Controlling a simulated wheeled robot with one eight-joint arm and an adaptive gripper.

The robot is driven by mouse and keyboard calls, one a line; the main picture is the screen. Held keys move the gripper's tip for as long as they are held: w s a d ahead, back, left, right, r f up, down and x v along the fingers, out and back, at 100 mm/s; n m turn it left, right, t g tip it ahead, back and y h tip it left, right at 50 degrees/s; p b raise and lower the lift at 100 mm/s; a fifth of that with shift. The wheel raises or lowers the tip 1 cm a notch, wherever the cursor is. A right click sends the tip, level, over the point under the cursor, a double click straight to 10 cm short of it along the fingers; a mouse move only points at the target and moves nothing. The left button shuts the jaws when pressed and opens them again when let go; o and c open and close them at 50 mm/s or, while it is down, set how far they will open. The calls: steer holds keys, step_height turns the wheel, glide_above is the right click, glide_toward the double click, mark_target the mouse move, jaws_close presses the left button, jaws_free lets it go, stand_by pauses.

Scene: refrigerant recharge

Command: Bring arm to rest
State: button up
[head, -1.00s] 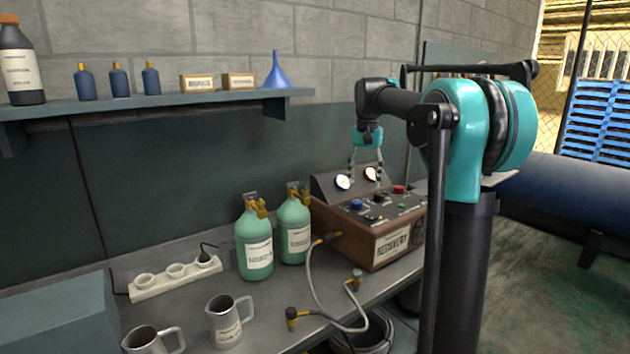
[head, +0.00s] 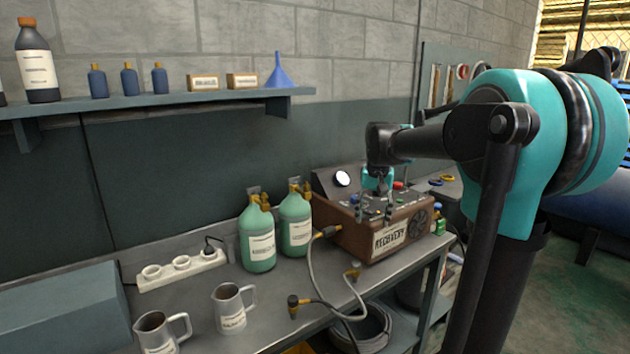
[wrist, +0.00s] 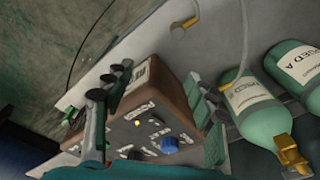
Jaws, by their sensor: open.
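My gripper (head: 376,205) is open and empty in the head view, pointing down just above the control panel of the brown recovery machine (head: 388,240). In the wrist view my gripper (wrist: 155,120) has its two fingers spread, with the machine's panel (wrist: 150,135) and its knobs between and beyond them. I cannot tell whether a fingertip touches the panel. My arm reaches in from the right, over the bench. One round gauge (head: 342,178) shows at the back of the machine; the other is hidden behind my gripper.
Two green cylinders (head: 257,238) stand left of the machine. A hose (head: 312,270) lies on the bench (head: 200,285) in front. Two metal mugs (head: 230,308) and a power strip (head: 180,270) are at the left. A shelf (head: 180,101) holds bottles and a blue funnel (head: 278,70).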

steer(key=s+d+f+n+t, duration=0.2)
steer(key=s+f, duration=1.9)
steer(key=s, duration=0.2)
steer(key=shift+s+d+n+t, duration=0.15)
steer(key=shift+n+t, duration=0.25)
steer(key=shift+r, duration=0.1)
